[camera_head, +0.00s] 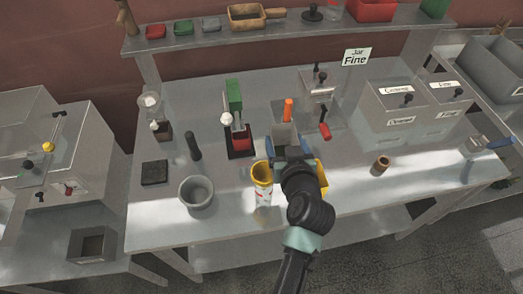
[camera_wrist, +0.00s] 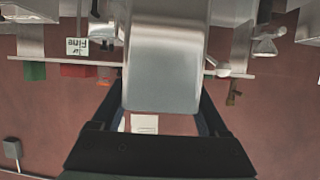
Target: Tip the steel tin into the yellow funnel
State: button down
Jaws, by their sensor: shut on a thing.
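My gripper (camera_head: 287,150) is over the middle of the bench, its fingers closed on the sides of the steel tin (camera_head: 284,134). In the wrist view, the tin (camera_wrist: 165,60) is a large smooth grey block between the dark fingers. Its contents are hidden, and its exact tilt is hard to tell. The yellow funnel (camera_head: 262,173) sits on a pale container with red marks (camera_head: 263,193), just left of and in front of my gripper. The tin is behind and right of the funnel, apart from it in the picture.
A grey mortar-like bowl (camera_head: 197,192) stands left of the funnel. A yellow thing (camera_head: 323,181) is partly hidden behind my wrist. A red and green device (camera_head: 238,135) and an orange upright piece (camera_head: 288,110) are close by. The bench's front right is mostly clear around a small brown cup (camera_head: 380,165).

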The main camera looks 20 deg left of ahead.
jog(key=shift+w+a+r, duration=0.1)
jog(key=shift+w, duration=0.1)
jog(key=shift+s+a+r+n+t+h+p, duration=0.1)
jog(key=shift+r+n+t+h+p, duration=0.25)
jog(key=shift+n+p, duration=0.3)
jog(key=f+n+b, duration=0.1)
jog(key=f, duration=0.1)
jog(key=f+n+t+h+b, duration=0.1)
jog(key=f+b, duration=0.1)
jog(key=f, duration=0.1)
jog(key=shift+s+a+f+n, duration=0.1)
jog(key=shift+s+n, duration=0.1)
jog(key=shift+n, duration=0.05)
jog(key=shift+h, duration=0.25)
